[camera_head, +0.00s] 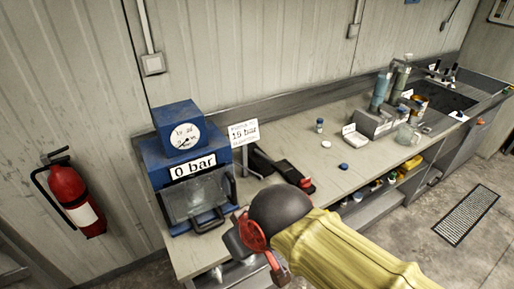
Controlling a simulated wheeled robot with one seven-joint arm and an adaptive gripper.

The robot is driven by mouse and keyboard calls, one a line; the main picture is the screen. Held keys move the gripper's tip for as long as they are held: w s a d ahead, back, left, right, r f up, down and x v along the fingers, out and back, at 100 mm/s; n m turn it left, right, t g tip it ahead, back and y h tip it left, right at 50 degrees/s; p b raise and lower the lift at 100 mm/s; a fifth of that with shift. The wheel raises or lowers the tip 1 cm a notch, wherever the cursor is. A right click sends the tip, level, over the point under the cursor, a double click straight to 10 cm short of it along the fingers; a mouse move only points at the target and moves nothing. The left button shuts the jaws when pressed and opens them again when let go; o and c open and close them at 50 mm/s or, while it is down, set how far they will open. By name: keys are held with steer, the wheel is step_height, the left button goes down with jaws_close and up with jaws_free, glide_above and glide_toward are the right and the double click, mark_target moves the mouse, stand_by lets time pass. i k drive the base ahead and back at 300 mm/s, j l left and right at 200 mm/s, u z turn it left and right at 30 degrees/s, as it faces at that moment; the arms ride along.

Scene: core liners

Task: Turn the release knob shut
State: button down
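A blue test press (182,125) stands at the left end of the bench, with a round gauge (185,136) and a "0 bar" display (193,166) on its front. A clear guard with a dark handle (207,221) covers its lower part. To its right lies a black hand pump (277,167) with a red part (306,185) at its near end; I cannot tell whether this is the release knob. My yellow-sleeved arm reaches in from the bottom right. My gripper (255,243) is near the bench's front edge, partly hidden by my dark wrist; its finger opening is unclear.
A sign reading "15 bar" (243,133) stands behind the pump. Small bottles, blue caps (343,166) and a grey holder (373,123) are on the bench (300,138) to the right, before a sink. A fire extinguisher (75,197) hangs on the left wall.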

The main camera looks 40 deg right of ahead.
mark_target(304, 184)
steer(key=z, duration=1.1)
